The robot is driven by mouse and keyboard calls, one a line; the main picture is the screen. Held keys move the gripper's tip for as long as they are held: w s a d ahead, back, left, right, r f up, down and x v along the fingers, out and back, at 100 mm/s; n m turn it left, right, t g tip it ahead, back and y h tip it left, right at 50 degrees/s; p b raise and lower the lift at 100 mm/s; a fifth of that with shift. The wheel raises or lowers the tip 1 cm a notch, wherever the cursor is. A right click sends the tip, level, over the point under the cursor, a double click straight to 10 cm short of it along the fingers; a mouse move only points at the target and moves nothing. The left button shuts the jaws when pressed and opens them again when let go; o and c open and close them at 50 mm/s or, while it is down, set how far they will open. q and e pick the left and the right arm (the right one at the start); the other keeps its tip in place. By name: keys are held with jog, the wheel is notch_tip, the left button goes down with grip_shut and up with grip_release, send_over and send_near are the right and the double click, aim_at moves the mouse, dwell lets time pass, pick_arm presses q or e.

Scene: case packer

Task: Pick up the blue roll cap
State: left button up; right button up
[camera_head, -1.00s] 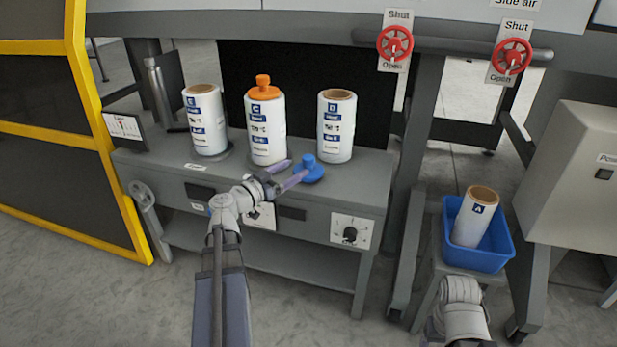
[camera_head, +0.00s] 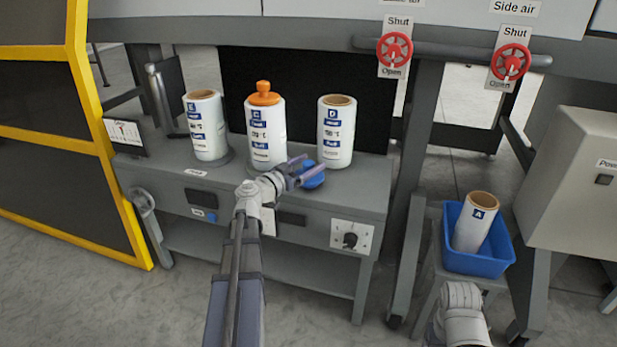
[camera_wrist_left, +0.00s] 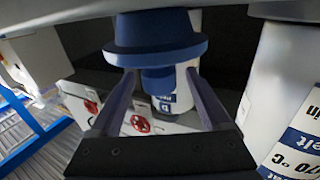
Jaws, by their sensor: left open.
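The blue roll cap (camera_head: 313,179) sits on the grey bench near its front edge, in front of the roll marked D. My left gripper (camera_head: 304,170) is at the cap and partly covers it. In the left wrist view the cap (camera_wrist_left: 155,38) shows its wide flange and narrower knob. The fingers of my left gripper (camera_wrist_left: 161,76) are open, one on each side of the knob, with gaps visible. Part of my right arm shows at the lower right of the head view, but its gripper fingers do not.
On the bench (camera_head: 365,195) stand roll E (camera_head: 207,128), roll C (camera_head: 267,135) with an orange cap (camera_head: 264,95), and roll D (camera_head: 336,135). A blue bin (camera_head: 475,262) holds roll A (camera_head: 474,225). A small display (camera_head: 127,135) is at the bench's left end.

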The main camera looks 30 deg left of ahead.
pick_arm(q)
grip_shut()
dwell(0.6)
